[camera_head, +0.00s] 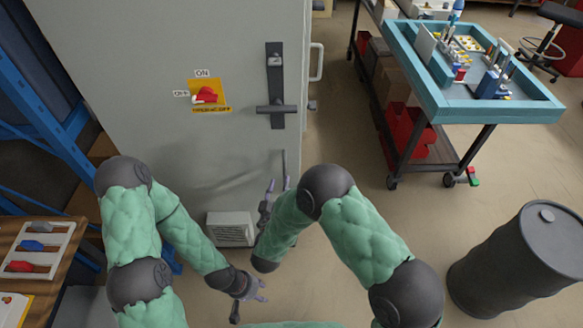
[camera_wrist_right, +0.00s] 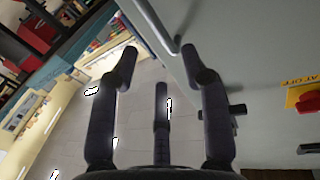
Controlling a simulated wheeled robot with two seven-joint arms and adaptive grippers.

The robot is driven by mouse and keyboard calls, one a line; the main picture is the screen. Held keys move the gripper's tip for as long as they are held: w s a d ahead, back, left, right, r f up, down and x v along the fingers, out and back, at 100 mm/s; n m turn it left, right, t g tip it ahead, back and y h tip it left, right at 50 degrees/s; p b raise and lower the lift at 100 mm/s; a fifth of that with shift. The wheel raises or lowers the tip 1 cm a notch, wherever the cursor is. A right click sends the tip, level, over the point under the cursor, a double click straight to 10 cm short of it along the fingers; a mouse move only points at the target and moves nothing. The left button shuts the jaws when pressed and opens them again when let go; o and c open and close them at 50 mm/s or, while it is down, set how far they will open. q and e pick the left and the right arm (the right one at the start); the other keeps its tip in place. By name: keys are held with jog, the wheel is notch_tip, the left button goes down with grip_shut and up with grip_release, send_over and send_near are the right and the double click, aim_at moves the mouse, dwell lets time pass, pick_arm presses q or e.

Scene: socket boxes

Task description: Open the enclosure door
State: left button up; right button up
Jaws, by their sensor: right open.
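The grey enclosure door (camera_head: 150,60) stands shut in the head view. It carries a black lever handle (camera_head: 275,109) on a tall dark plate, and a red rotary switch (camera_head: 206,95) on a yellow label between ON and OFF markings. My right gripper (camera_head: 277,186) is open and empty, below the lever handle and apart from it. In the right wrist view my right gripper (camera_wrist_right: 162,75) has its fingers spread, with the grey door face (camera_wrist_right: 260,50) to the right. My left gripper (camera_head: 250,295) is low in front of the enclosure, fingers spread and empty.
A pale pull bar (camera_head: 316,62) projects at the enclosure's right edge. A vent box (camera_head: 230,229) sits low on the front. A teal-topped cart (camera_head: 470,110) stands right, a dark barrel (camera_head: 530,255) lower right, a wooden table (camera_head: 20,240) left. Floor between enclosure and cart is clear.

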jog(key=w+d+b, duration=0.1)
jog(key=w+b, duration=0.1)
jog(key=w, duration=0.6)
jog(key=shift+w+d, duration=0.2)
jog(key=shift+d, duration=0.1)
grip_shut()
